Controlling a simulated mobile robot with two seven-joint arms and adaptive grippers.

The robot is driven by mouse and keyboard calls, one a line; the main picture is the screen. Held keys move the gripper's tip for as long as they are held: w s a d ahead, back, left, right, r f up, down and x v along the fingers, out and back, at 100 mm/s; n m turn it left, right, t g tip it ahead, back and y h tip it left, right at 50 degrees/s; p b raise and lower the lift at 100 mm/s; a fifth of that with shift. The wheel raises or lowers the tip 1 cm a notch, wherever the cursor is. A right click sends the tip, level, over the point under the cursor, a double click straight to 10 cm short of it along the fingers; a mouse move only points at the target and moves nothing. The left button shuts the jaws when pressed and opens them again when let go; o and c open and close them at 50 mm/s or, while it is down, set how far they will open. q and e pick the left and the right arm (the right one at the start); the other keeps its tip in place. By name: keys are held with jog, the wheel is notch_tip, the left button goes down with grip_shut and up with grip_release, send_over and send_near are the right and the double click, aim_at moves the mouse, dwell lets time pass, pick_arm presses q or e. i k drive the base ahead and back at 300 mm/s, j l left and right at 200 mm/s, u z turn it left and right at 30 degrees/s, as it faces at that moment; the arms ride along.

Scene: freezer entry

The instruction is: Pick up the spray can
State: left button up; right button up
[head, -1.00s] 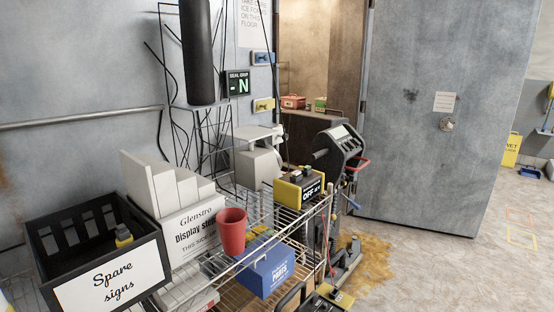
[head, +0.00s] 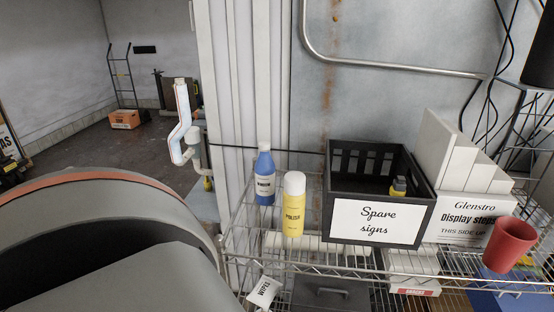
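The likely spray can is a yellow can with a white cap, labelled POLISH (head: 293,207). It stands upright on the top shelf of a wire rack (head: 300,262), left of the black crate. A blue bottle (head: 264,178) stands just behind it to the left. Neither of my grippers shows in the head view.
A black "Spare signs" crate (head: 350,151) holds a small yellow-and-black item. White "Display steps" boxes (head: 470,214) and a red cup (head: 509,244) stand farther right. A large grey rounded body with an orange rim (head: 115,178) fills the lower left. Open floor (head: 80,146) lies beyond it.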

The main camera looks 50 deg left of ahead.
aim_at(293, 195)
jog(key=u, duration=1.5)
